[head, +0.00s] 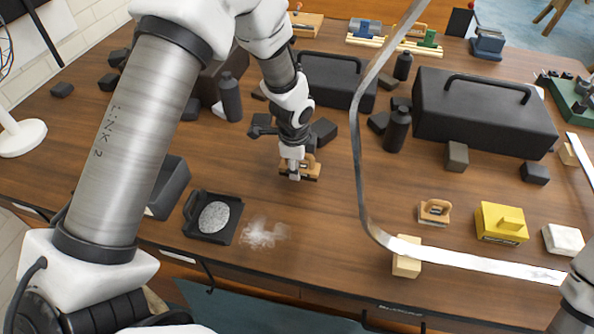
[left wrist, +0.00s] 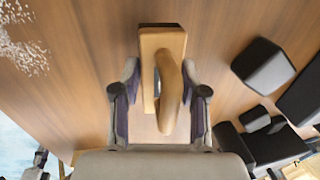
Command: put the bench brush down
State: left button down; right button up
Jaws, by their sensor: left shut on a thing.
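My left gripper (head: 296,166) is shut on the bench brush (head: 313,171), low over the middle of the table. The brush has a light wooden block with a curved wooden handle and a dark underside. In the left wrist view the brush (left wrist: 149,62) sits between the two fingers of the left gripper (left wrist: 160,112), with its block reaching forward past them. I cannot tell whether its underside touches the table. My right gripper is out of view.
The wooden table (head: 330,225) has bare room around the brush. A black dustpan (head: 196,232) and a patch of pale dust (head: 262,233) lie to the lower left. Dark bottles (head: 397,130), dark blocks and a black toolbox (head: 485,115) stand behind and right. A yellow block (head: 501,224) is at right.

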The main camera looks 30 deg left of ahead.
pick_arm(q)
notch_tip(320, 180, down, 3)
jog(key=shift+d+r, duration=0.1)
jog(key=shift+d, duration=0.05)
jog(key=shift+w+d+f, duration=0.1)
jog(key=shift+w+f, duration=0.05)
jog(key=shift+f, duration=0.25)
jog(key=c, duration=0.6)
grip_release()
jog(key=shift+r, duration=0.6)
jog(key=r, duration=0.3)
jog(key=s+r, duration=0.1)
jog(key=r, duration=0.3)
jog(key=s+r+b, duration=0.1)
jog(key=r, duration=0.3)
jog(key=shift+s+d, duration=0.1)
jog(key=shift+d, duration=0.1)
